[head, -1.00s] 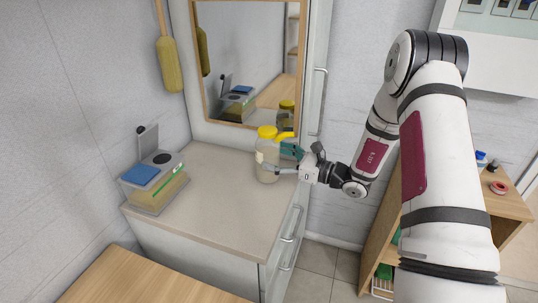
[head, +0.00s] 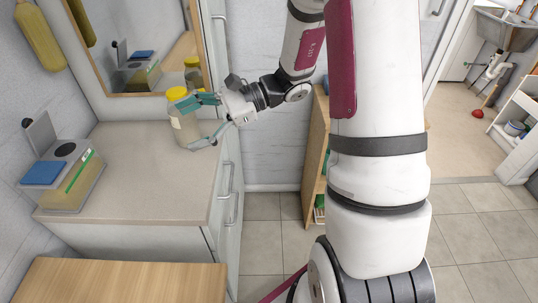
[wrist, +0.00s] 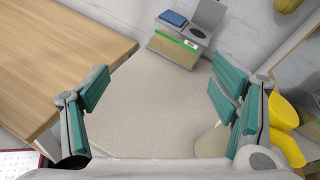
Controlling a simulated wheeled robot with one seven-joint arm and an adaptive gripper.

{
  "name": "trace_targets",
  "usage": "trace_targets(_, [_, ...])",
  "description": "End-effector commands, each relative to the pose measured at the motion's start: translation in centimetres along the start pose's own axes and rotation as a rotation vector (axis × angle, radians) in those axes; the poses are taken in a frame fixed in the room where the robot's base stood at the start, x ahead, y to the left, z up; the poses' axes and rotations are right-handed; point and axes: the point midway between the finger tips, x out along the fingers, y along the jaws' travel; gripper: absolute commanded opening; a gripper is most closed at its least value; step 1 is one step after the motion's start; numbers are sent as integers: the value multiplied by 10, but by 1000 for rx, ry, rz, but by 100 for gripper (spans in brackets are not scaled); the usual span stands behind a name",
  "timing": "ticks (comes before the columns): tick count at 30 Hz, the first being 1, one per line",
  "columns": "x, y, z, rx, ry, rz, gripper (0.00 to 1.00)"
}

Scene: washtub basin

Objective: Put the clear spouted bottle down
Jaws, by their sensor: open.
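The clear spouted bottle (head: 186,130), with a yellow cap and spout, stands upright on the beige countertop (head: 140,185) close to the mirror. My gripper (head: 196,123) is open beside it. In the head view one teal finger crosses the bottle's upper part and the other is low by its base. In the wrist view the two fingers (wrist: 160,95) are wide apart with bare countertop between them. The bottle's yellow spout (wrist: 285,125) shows beyond the right finger, which hides much of the body.
A clear box with a blue sponge-like block (head: 70,180) stands at the counter's left. A framed mirror (head: 140,45) rises behind. A wooden surface (head: 120,282) lies in front. The middle of the countertop is clear.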

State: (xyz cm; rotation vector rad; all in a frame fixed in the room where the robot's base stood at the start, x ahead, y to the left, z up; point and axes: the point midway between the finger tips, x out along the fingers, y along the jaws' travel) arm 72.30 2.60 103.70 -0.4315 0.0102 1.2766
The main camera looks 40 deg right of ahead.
Motion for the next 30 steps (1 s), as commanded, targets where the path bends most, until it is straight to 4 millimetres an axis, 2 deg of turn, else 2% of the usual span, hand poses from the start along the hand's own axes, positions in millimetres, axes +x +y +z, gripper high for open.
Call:
trace_targets(1, [6, 16, 21, -78, 34, 79, 80])
trace_targets(6, [9, 74, 65, -319, 155, 331, 80])
trace_targets(11, [-4, 124, 90, -560, 281, 545, 80])
trace_targets(15, [-24, 160, 102, -782, 400, 712, 80])
trace_targets(22, [-70, 196, 110, -1154, 615, 941, 80])
trace_targets(27, [-101, 204, 114, -1378, 760, 1049, 80])
trace_targets(30, [-112, 204, 115, -1460, 816, 1084, 80])
